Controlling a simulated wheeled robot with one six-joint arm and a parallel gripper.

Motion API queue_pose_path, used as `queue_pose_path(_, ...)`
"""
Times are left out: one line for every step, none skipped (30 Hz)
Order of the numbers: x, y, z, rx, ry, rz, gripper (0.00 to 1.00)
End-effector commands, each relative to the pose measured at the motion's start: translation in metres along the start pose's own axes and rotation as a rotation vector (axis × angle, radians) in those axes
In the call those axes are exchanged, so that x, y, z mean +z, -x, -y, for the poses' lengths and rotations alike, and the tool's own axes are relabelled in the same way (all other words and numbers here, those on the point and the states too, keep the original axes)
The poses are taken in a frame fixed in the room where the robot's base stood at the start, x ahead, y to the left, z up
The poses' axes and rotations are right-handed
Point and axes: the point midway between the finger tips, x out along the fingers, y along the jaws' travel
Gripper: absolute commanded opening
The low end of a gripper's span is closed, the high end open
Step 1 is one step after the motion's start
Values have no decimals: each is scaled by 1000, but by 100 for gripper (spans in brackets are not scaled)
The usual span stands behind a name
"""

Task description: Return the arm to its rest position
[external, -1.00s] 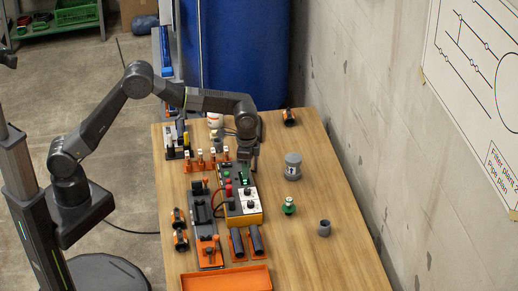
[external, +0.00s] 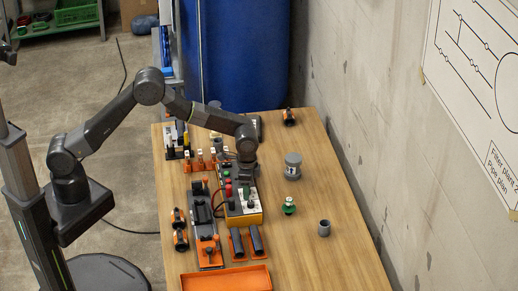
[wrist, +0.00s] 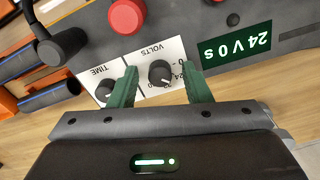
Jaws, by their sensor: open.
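My arm (external: 205,112) reaches out over the wooden table, bent at the elbow, with the wrist pointing down. My gripper (external: 247,187) is over the control box (external: 242,219). In the wrist view, the two green fingers of my gripper (wrist: 161,88) are spread apart, with nothing held. The black VOLTS knob (wrist: 161,73) shows between the fingertips. I cannot tell whether the fingers are around the knob or just above it. The TIME knob (wrist: 105,91) is left of the fingers, and a green display reading "24 V 0 s" (wrist: 236,45) is right of them.
A red button (wrist: 126,15) is close to the fingers. A grey fixture (external: 203,215), an orange tray (external: 226,279), a grey flanged part (external: 292,166), a green-capped piece (external: 289,206) and a grey cup (external: 324,228) stand around the box. The table's right side is mostly clear.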

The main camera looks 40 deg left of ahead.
Motion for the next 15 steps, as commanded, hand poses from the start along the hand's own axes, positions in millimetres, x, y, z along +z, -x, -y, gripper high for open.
queue_pose_path(0, 3, 0, 0, 36, 0, 44)
queue_pose_path(0, 3, 0, 0, 60, 0, 44)
queue_pose_path(0, 3, 0, 0, 92, 0, 44)
queue_pose_path(0, 3, 0, 0, 116, 0, 44)
queue_pose_path(0, 3, 0, 0, 140, 0, 44)
queue_pose_path(0, 3, 0, 0, 172, 0, 44)
queue_pose_path(0, 3, 0, 0, 195, 0, 44)
queue_pose_path(0, 3, 0, 0, 220, -1, 44)
queue_pose_path(0, 3, 0, 0, 252, -1, 44)
queue_pose_path(0, 3, 0, 0, 276, -1, 44)
queue_pose_path(0, 4, 0, 0, 299, -1, 44)
queue_pose_path(0, 4, 0, 0, 331, -1, 44)
queue_pose_path(0, 4, 0, 0, 355, 0, 44)
queue_pose_path(0, 4, 0, 0, 379, 0, 44)
queue_pose_path(0, 4, -1, 0, 411, 0, 44)
